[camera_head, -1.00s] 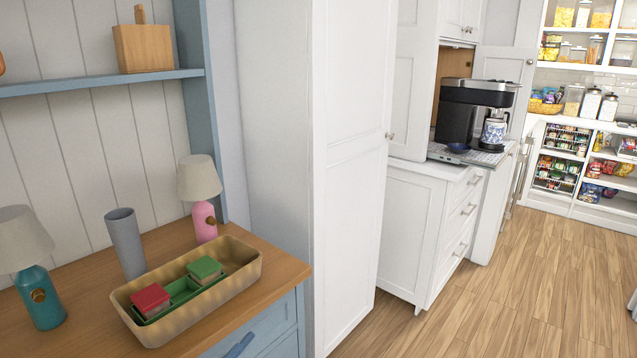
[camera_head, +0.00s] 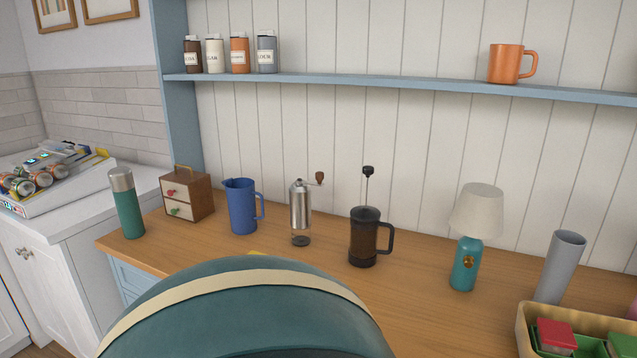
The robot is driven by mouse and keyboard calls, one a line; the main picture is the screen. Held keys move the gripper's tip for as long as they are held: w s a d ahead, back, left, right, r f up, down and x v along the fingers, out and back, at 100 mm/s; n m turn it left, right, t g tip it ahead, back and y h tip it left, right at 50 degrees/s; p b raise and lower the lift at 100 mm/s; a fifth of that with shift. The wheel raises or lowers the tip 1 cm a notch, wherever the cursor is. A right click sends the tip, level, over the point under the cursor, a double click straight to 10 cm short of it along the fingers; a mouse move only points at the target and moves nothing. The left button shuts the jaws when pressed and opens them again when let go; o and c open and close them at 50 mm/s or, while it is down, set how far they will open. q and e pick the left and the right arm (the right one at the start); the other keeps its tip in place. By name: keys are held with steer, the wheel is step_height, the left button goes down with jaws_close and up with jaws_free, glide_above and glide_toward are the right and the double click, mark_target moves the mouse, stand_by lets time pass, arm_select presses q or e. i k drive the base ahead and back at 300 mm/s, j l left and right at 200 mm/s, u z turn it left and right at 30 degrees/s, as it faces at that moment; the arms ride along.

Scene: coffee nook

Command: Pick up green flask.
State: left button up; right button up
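The green flask (camera_head: 128,208) stands upright near the left end of the wooden counter (camera_head: 421,310). It has a green body and a silver cap. A small wooden drawer box (camera_head: 187,196) is behind it to the right, apart from it. Neither of my grippers shows in the head view.
A blue pitcher (camera_head: 242,206), a metal grinder (camera_head: 301,212), a French press (camera_head: 364,235), a teal lamp (camera_head: 467,237) and a grey cylinder (camera_head: 560,267) stand along the counter. A tan tray (camera_head: 527,338) is at the right. A rounded teal chair back (camera_head: 243,308) blocks the near middle.

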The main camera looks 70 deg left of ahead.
mark_target(121, 178)
steer(key=u, duration=3.45)
steer(key=i+j+z, duration=0.1)
steer(key=i+j, duration=0.2)
steer(key=i+j+z, duration=0.1)
steer(key=i+j, duration=0.2)
steer(key=i+j+z, duration=0.1)
steer(key=i+j, duration=0.15)
steer(key=j, duration=0.25)
steer(key=i+j+z, duration=0.1)
steer(key=i+j, duration=0.15)
steer(key=j, duration=0.15)
